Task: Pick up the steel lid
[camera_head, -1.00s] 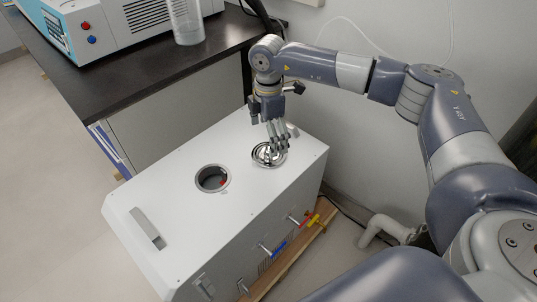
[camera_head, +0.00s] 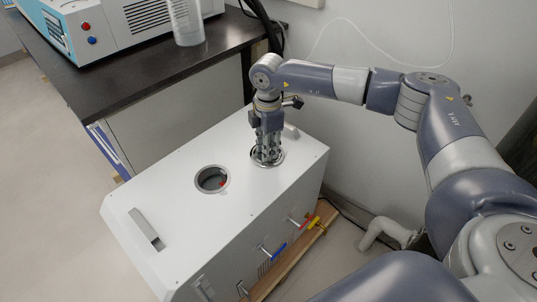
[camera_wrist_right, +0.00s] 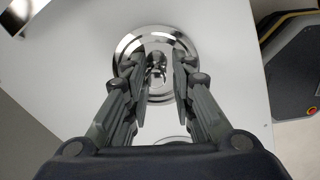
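The steel lid (camera_head: 279,160) is a round shiny disc lying on the white top of the distiller box (camera_head: 180,220), behind and right of the round opening. In the right wrist view the steel lid (camera_wrist_right: 128,43) shows a knob (camera_wrist_right: 156,70) in its middle. My right gripper (camera_head: 268,152) points down right over the lid. In the right wrist view its two fingers (camera_wrist_right: 158,75) stand apart, one on each side of the knob, with gaps between. The fingers hide part of the lid. My left gripper is not in view.
The round opening (camera_head: 212,180) in the box top is uncovered, with something red inside. A dark table (camera_head: 120,85) with a blue-white machine (camera_head: 75,30) and a clear beaker (camera_head: 186,22) stands behind left. Valve handles (camera_head: 275,250) stick out at the front side. A wall is close behind the right arm.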

